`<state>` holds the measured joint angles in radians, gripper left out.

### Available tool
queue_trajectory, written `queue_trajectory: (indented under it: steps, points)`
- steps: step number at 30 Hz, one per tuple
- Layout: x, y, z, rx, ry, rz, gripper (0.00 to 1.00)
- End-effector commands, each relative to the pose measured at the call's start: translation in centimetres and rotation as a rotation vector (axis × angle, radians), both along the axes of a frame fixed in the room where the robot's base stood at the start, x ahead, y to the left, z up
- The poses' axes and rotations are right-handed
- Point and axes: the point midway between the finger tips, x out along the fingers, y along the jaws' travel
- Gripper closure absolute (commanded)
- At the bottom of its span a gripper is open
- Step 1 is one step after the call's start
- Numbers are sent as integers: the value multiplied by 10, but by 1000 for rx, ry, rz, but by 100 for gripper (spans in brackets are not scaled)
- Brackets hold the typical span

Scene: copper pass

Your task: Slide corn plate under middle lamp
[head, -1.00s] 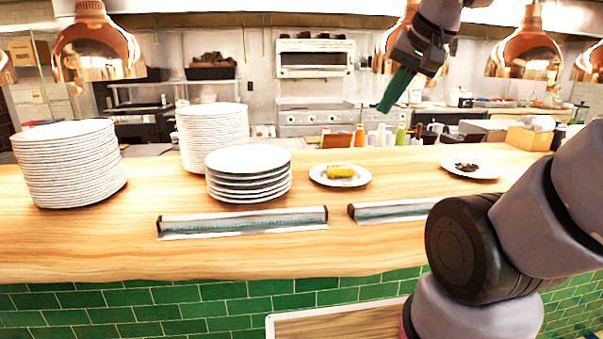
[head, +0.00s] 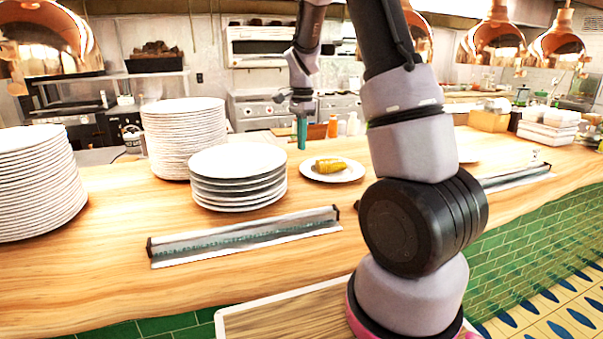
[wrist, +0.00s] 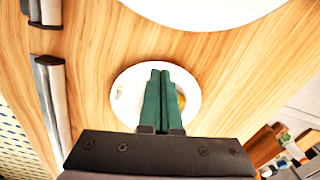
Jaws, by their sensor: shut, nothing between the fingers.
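The corn plate (head: 313,175) is a small white plate with a yellow corn piece (head: 331,165) on it, lying on the wooden counter right of a short plate stack. My gripper (head: 301,146) points down with green fingers pressed together and empty, behind the corn plate in the head view. In the wrist view the fingers (wrist: 165,74) overlap the plate (wrist: 130,108) and hide most of the corn; contact cannot be told. Copper lamps hang above: one at left (head: 48,40), one partly behind my arm (head: 420,38), and two at right (head: 493,45), (head: 558,45).
A short plate stack (head: 238,165) stands close left of the corn plate, with taller stacks (head: 185,135), (head: 35,185) beyond. Flat holders (head: 245,237), (head: 515,176) lie along the counter's front. Another plate (head: 490,156) is partly hidden by my arm.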

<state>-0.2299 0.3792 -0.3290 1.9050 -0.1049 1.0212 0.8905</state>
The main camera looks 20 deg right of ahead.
Motion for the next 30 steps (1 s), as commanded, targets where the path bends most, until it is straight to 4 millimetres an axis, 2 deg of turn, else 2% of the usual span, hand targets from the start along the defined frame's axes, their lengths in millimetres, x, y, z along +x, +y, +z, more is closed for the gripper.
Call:
queue_trajectory:
  steps: [7,18,24,30]
  points:
    - [3,-2,-28,-9,14,-18,100]
    - [3,-1,-91,-9,11,-15,100]
    - [3,-2,-105,-8,11,-15,100]
    - [3,-2,-106,-8,10,-15,100]
